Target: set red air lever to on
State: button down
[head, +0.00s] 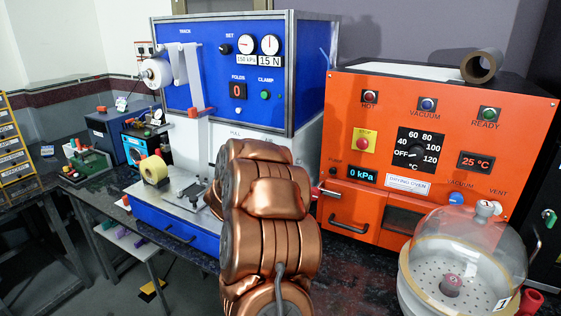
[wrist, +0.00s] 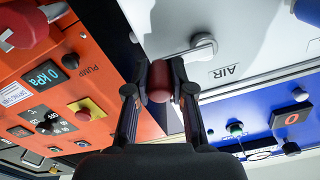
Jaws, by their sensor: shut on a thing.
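The red air lever shows in the wrist view as a dark red knob (wrist: 159,80) on a silver arm (wrist: 185,53), on a white panel marked AIR (wrist: 224,71). My gripper (wrist: 159,90) has one finger on each side of the knob and is shut on it. In the head view my copper-coloured arm hides the gripper and the lever. From these views I cannot tell clearly whether the lever stands at on or off.
The orange drying oven (head: 350,215) stands close on the right, its display reading 0 kPa (head: 348,175). A glass bell jar (head: 470,245) stands at the front right. A yellow tape roll (head: 154,171) sits left of my arm. The oven's side is close to the gripper.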

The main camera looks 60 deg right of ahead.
jog(key=shift+r+n, duration=0.15)
jog(key=shift+n, duration=0.15)
dwell(0.4)
jog(key=c, duration=1)
grip_release()
jog(key=a, duration=1.2)
jog(key=shift+s, duration=0.25)
jog(key=shift+w, duration=0.1)
